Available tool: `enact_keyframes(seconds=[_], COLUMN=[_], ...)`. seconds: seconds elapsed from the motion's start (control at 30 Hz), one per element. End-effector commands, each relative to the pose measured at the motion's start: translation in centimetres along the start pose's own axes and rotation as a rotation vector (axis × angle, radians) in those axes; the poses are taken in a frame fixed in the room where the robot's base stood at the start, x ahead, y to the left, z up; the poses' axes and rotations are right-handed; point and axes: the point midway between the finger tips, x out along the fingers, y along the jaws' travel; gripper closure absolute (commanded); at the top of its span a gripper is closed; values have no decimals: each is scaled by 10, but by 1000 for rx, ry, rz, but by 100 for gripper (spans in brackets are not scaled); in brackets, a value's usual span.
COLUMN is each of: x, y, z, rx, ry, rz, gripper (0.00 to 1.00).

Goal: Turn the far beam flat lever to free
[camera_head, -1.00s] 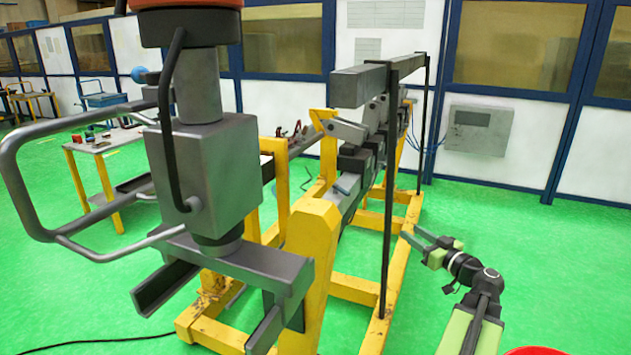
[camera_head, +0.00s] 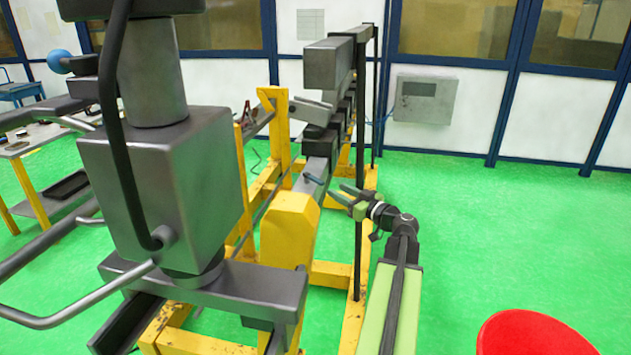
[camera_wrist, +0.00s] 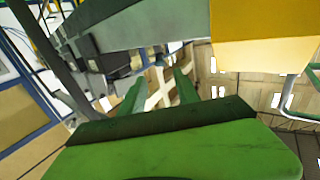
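The long grey beam (camera_head: 316,165) runs away from me on a yellow frame (camera_head: 288,232). My gripper (camera_head: 337,191) is at the beam's right side, close to the blue-tipped handle, and appears empty. In the wrist view its two green fingers (camera_wrist: 160,79) are apart, with the grey beam across the top and dark blocks beyond to the left.
A large grey machine head (camera_head: 165,170) with tubular handles blocks the left foreground. A thin black post (camera_head: 358,262) stands right of the beam near my arm. A red round object (camera_head: 535,335) is at the lower right.

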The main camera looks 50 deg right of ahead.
Motion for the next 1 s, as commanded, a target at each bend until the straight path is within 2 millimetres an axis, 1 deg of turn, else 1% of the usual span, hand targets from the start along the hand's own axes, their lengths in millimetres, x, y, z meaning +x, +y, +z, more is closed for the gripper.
enact_keyframes(seconds=[0.03, 0.2, 0.3, 0.4, 0.5, 0.57, 0.83, 0.87, 1.0], x=[15, 58, 79, 95, 104, 107, 109, 109, 109], y=[1, 1, 1, 1, 0, 0, -1, -1, -1], z=[0, 0, 0, 0, 0, 0, 0, 0, 0], rx=[0, 0, 0, 0, 0, 0, 0, 0, 0], ry=[0, 0, 0, 0, 0, 0, 0, 0, 0], rz=[-4, -3, -2, -1, -1, -1, 0, 0, -1], gripper=[62, 62, 62, 62, 62, 62, 62, 64, 83])
